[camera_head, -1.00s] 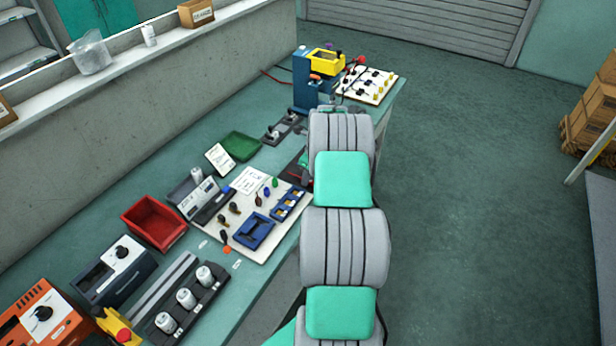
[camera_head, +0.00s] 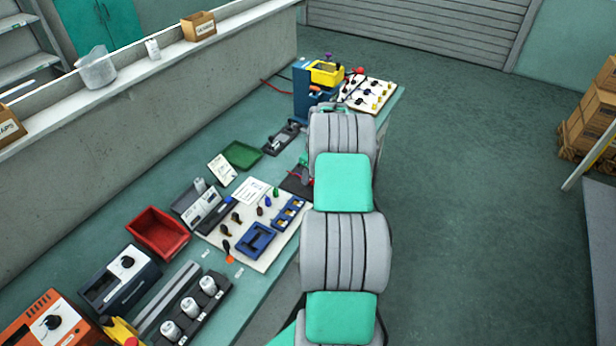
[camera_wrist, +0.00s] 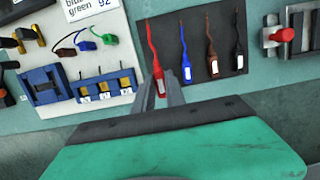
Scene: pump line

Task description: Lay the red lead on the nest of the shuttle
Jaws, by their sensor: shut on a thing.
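The red lead (camera_wrist: 156,60) stands out at the left edge of a dark mat (camera_wrist: 196,18) in the wrist view. My gripper (camera_wrist: 160,88) is shut on its lower, thicker end. Its thin wavy tail points up in the picture, away from my gripper. I cannot tell whether the lead still touches the mat. A metal fixture with a red knob (camera_wrist: 284,34) at the right edge of the wrist view may be the shuttle. It is cut off, and I cannot make out its nest. In the head view my arm hides my gripper and the lead.
Blue (camera_wrist: 186,66), brown (camera_wrist: 211,60) and black (camera_wrist: 238,58) leads lie on the mat to the right. A blue holder (camera_wrist: 103,88) lies to the left. The head view shows a red bin (camera_head: 158,234), a green tray (camera_head: 241,155) and a blue-yellow machine (camera_head: 326,72) on the bench.

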